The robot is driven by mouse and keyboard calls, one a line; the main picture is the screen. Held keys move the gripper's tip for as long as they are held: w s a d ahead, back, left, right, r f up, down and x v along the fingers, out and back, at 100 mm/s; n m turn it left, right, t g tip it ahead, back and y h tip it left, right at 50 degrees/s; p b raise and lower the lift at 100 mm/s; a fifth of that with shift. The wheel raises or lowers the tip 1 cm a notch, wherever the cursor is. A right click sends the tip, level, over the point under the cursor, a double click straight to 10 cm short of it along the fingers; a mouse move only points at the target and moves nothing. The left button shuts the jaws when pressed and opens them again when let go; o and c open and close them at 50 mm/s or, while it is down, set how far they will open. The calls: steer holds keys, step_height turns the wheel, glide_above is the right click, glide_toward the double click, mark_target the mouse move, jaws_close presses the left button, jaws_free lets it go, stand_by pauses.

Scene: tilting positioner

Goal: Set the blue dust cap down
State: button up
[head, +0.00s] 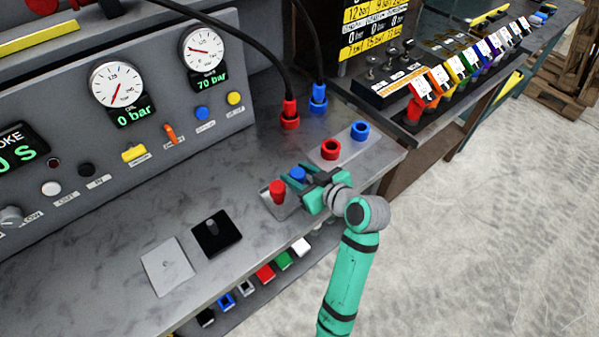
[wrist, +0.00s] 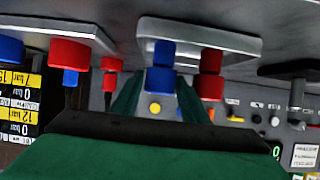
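The blue dust cap (head: 297,174) is between the fingertips of my gripper (head: 309,180), at the small grey tray (head: 287,211) near the bench's front edge. In the wrist view the blue cap (wrist: 160,80) sits between the two green fingers (wrist: 160,95), which look close against its sides. The cap appears upright over the tray (wrist: 225,40); I cannot tell whether its base touches. A red dust cap (head: 277,191) stands on the same tray beside it, also seen in the wrist view (wrist: 210,75).
A red ring fitting (head: 331,149) and a blue ring fitting (head: 360,130) stand behind my gripper. Red (head: 290,115) and blue (head: 318,98) hose connectors are farther back. A black plate (head: 216,233) and a light plate (head: 167,267) lie left of the tray. Bare bench lies between.

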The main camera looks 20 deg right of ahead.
steer(key=shift+r, duration=0.25)
steer(key=v, duration=1.2)
steer(key=shift+f, duration=0.1)
